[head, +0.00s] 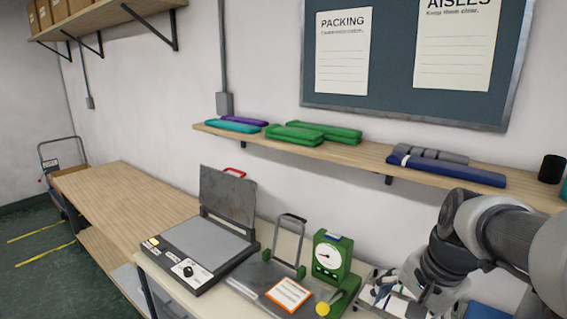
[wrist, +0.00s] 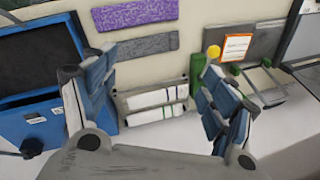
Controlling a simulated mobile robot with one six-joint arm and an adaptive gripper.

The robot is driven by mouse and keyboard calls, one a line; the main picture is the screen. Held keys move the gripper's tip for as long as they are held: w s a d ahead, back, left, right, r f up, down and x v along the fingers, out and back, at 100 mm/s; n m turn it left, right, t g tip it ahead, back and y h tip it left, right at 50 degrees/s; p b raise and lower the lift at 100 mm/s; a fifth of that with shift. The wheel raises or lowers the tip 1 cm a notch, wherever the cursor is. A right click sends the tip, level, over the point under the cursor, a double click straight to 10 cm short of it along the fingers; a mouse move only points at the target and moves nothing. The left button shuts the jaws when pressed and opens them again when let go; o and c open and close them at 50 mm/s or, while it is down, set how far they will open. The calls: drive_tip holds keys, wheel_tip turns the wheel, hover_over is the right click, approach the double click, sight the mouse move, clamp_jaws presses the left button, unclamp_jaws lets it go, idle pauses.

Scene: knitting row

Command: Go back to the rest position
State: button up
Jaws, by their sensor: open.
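My gripper (head: 398,290) is at the lower right of the head view, to the right of the green dial scale (head: 333,256). In the wrist view my gripper (wrist: 155,88) has its two blue-grey padded fingers spread wide, with nothing held between them. Beyond the gap between the fingers lies a shallow tray (wrist: 122,104) with white rolls or packets in it. The same area in the head view is partly hidden by the gripper and arm.
A flat press (head: 195,250) with a raised lid stands on the bench, beside an orange-edged card (head: 289,293). A blue box (wrist: 42,128) is left in the wrist view. A wall shelf (head: 375,155) holds folded cloths. The left wooden table (head: 120,200) is clear.

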drive_tip(key=s+a+n, duration=0.2)
drive_tip(key=s+n, duration=0.1)
drive_tip(key=s, duration=0.2)
drive_tip(key=s+a+n+t, duration=0.1)
drive_tip(key=s+a+n, duration=0.2)
drive_tip(key=s, duration=0.3)
drive_tip(key=s+a+n+h, duration=0.1)
drive_tip(key=s+a+n, duration=0.1)
drive_tip(key=s+n, duration=0.3)
drive_tip(key=shift+s+a+t, duration=0.25)
drive_tip(key=shift+s+t, duration=0.05)
drive_tip(key=shift+t, duration=0.1)
drive_tip(key=shift+f, duration=0.1)
drive_tip(key=shift+c, duration=0.4)
